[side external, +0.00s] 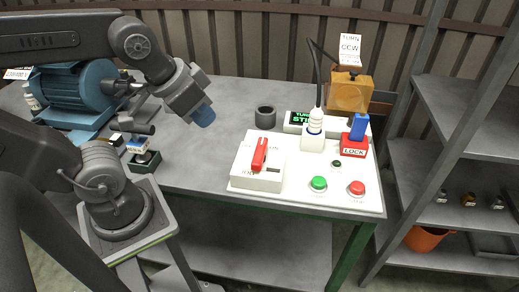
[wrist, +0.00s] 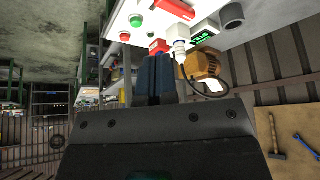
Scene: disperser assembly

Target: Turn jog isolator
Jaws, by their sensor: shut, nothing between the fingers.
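A white panel (side external: 300,200) lies on the grey table. On its left is a white box with a red rotary handle (side external: 260,155) and partly legible ON lettering; this handle also shows at the top of the wrist view (wrist: 178,9). At the panel's right is a red block marked LOCK (side external: 354,145) with a blue piece (side external: 359,127) on top. I cannot tell which is the jog isolator. My gripper (side external: 205,118), with blue fingers, is in the air left of and above the panel, apart from it. In the wrist view its fingers (wrist: 156,62) are together and empty.
A green button (side external: 318,184) and a red button (side external: 357,188) are at the panel's front. A white plug with a black cable (side external: 314,130), a display (side external: 299,118) and a yellow-brown box (side external: 350,92) stand behind. A dark cup (side external: 265,117) is near my gripper. A blue motor (side external: 75,88) is left.

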